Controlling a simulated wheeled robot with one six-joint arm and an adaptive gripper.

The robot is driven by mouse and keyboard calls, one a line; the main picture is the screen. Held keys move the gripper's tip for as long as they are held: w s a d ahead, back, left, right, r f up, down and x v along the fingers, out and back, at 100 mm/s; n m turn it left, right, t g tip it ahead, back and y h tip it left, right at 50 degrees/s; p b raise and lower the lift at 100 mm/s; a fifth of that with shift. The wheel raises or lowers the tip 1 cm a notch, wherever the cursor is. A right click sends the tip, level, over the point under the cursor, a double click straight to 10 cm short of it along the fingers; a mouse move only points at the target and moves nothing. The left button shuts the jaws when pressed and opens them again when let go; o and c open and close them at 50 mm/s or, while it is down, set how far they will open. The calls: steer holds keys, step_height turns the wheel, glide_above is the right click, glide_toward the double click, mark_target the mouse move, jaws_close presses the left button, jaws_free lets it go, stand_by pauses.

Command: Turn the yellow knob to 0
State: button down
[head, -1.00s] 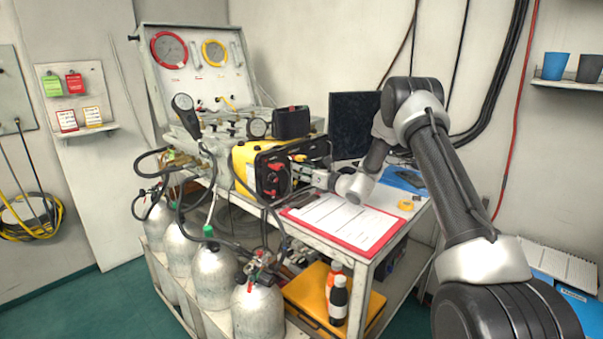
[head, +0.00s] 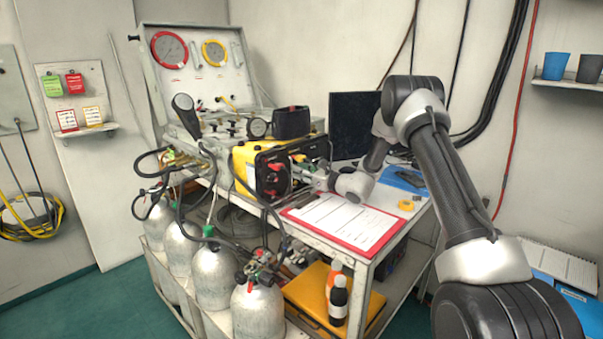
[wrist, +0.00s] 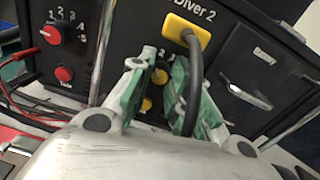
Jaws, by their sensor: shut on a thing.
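The yellow knob (wrist: 159,76) is on the black panel marked Diver 2, below a yellow plug (wrist: 187,32). A few scale numbers show above it, but its pointer and setting are hard to read. My gripper (wrist: 161,64) has its green-padded fingers on either side of this knob and is shut on it. A second, round yellow knob (wrist: 147,104) sits just below, partly between the fingers. In the head view, the yellow-cased unit (head: 246,160) stands on the cart, with my gripper at its front.
A black cable from the plug hangs across my right finger. A latch (wrist: 245,92) is at the right. A red clipboard (head: 342,221) lies on the cart below my wrist.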

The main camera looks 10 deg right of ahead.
steer(key=n, duration=0.5)
steer(key=shift+n, duration=2.2)
steer(key=c, duration=1.3)
jaws_free()
